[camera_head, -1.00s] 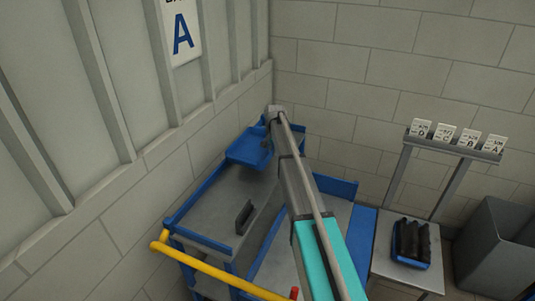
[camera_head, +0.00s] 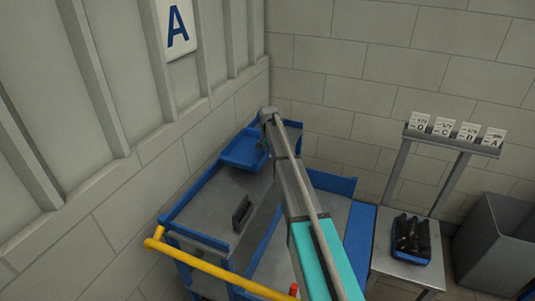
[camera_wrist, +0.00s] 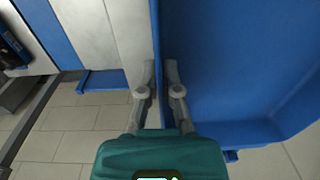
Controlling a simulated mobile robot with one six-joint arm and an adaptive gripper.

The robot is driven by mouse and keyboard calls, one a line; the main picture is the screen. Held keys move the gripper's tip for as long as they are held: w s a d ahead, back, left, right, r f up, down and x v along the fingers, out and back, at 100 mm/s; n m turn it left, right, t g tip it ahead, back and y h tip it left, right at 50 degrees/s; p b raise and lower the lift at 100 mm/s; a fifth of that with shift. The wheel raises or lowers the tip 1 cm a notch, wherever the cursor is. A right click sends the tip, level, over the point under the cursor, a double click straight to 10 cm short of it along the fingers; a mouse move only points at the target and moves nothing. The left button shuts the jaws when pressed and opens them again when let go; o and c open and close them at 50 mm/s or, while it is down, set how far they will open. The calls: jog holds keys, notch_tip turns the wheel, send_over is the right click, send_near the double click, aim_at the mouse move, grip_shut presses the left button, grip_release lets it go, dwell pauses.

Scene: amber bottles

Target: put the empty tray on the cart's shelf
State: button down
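The empty blue tray (camera_head: 243,152) is over the far end of the cart's grey top shelf (camera_head: 215,205). I cannot tell whether it touches the shelf. My gripper (camera_head: 266,145) is at the tray's right side, partly hidden by the arm. In the wrist view, the tray (camera_wrist: 235,65) fills the right side with its bare inside showing. The two fingers of my gripper (camera_wrist: 161,95) sit on either side of the tray's wall and appear closed on it.
A dark upright piece (camera_head: 241,212) stands on the shelf. The cart has a yellow handle (camera_head: 215,268) at its near end. Walls stand close behind and left. At right, a table (camera_head: 395,268) bears a blue tray of dark bottles (camera_head: 411,240), beside a grey bin (camera_head: 495,245).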

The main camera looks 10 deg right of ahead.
aim_at(268, 166)
jog(key=shift+f+b, duration=1.4)
jog(key=shift+f, duration=0.3)
jog(key=shift+f+b, duration=0.6)
jog(key=c, duration=0.7)
grip_release()
jog(key=shift+r, duration=0.2)
